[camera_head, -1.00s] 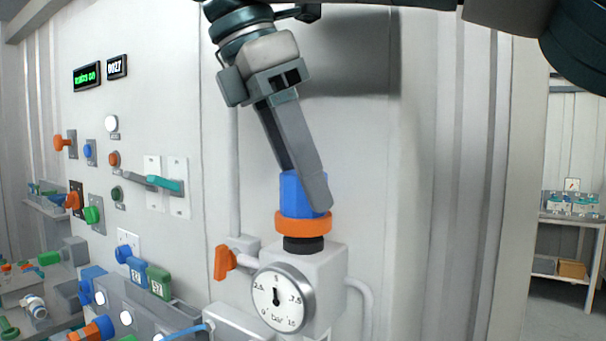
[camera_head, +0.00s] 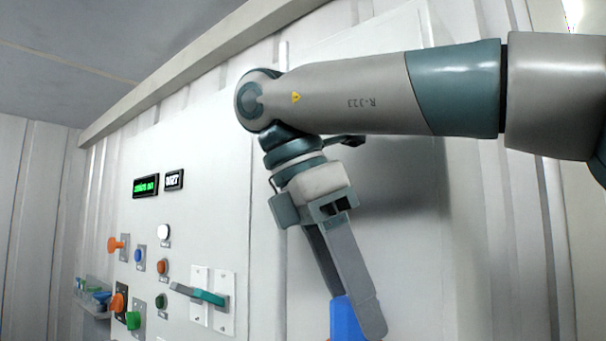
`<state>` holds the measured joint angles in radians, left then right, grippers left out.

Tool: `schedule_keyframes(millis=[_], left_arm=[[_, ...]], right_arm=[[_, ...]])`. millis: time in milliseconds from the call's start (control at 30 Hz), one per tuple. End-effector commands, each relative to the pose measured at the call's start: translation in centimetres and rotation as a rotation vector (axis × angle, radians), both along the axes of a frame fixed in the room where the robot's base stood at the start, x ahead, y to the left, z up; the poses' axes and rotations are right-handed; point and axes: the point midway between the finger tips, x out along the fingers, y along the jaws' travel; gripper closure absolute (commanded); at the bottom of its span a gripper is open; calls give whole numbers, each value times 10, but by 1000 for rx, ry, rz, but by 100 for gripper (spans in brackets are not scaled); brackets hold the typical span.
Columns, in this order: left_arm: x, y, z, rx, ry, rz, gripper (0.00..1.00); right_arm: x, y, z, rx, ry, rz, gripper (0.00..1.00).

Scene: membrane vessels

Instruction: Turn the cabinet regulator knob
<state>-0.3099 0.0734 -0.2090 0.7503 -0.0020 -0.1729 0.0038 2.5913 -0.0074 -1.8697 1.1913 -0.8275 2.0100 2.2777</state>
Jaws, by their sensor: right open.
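The blue regulator knob (camera_head: 344,318) shows at the bottom edge of the head view, partly covered by my right gripper. My right gripper (camera_head: 357,318) points down with its fingers on either side of the knob's upper part. It is open; whether a finger touches the knob I cannot tell. The orange collar under the knob and the gauge are below the picture's edge. My left gripper is not in view.
A panel at the left carries a teal lever (camera_head: 208,296), a white button (camera_head: 163,232), an orange knob (camera_head: 116,245) and a green display (camera_head: 146,186).

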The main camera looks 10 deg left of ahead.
Motion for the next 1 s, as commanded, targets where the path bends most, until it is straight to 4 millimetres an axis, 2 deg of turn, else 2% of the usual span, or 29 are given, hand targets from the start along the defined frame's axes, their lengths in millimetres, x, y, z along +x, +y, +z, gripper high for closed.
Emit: schedule_keyframes(millis=[167, 233, 300, 433, 700, 1000], left_arm=[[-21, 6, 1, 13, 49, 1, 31], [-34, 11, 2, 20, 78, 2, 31], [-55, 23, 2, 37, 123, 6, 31], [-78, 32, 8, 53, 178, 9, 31], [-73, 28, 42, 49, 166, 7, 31], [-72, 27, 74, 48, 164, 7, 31]], right_arm=[[-2, 6, 18, -1, -4, -2, 52], [-4, 10, 28, -1, -6, -1, 52], [-5, 13, 38, -1, -5, -3, 52], [-7, 21, 57, -1, -7, -2, 52], [-13, 38, 103, -1, -6, -1, 52], [-18, 52, 139, -1, -4, -1, 52]])
